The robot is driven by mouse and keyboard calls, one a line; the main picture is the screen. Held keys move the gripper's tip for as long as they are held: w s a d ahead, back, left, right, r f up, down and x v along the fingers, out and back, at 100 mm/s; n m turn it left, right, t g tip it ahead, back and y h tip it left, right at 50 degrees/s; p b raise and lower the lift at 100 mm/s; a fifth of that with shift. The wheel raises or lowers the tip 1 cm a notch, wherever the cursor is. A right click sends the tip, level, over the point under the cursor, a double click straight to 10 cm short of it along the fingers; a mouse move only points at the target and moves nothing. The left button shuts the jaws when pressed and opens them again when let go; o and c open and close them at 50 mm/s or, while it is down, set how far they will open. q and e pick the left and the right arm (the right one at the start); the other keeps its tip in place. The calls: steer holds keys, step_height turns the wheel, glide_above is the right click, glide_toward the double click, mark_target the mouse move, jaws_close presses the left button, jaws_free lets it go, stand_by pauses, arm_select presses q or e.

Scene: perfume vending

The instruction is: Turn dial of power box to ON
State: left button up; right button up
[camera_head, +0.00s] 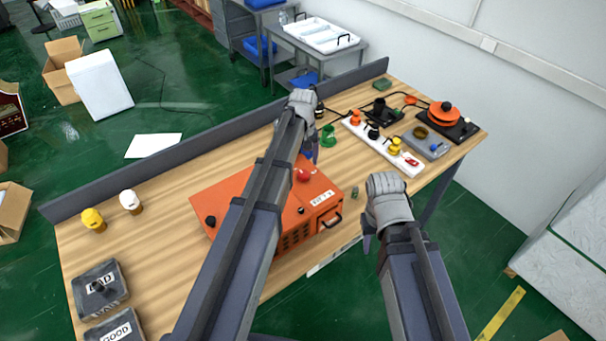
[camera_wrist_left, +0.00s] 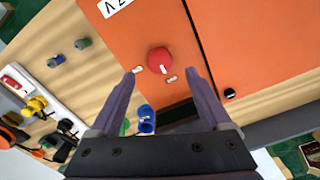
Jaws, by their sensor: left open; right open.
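The orange power box (camera_head: 232,190) sits on the wooden table.
A white power strip (camera_head: 405,164) with coloured plugs lies to the right, near an orange-topped device (camera_head: 445,115). A green cup-like part (camera_head: 328,135) stands behind the box. Yellow (camera_head: 93,220) and white (camera_head: 130,201) caps and grey trays (camera_head: 100,289) are at left. Table between them is clear.

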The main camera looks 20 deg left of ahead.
mark_target(303, 173)
arm_select(q)
step_height(303, 173, down, 5)
steer(key=b, duration=0.4)
steer(key=shift+f, duration=0.15)
steer(key=shift+c, duration=0.3)
jaws_close()
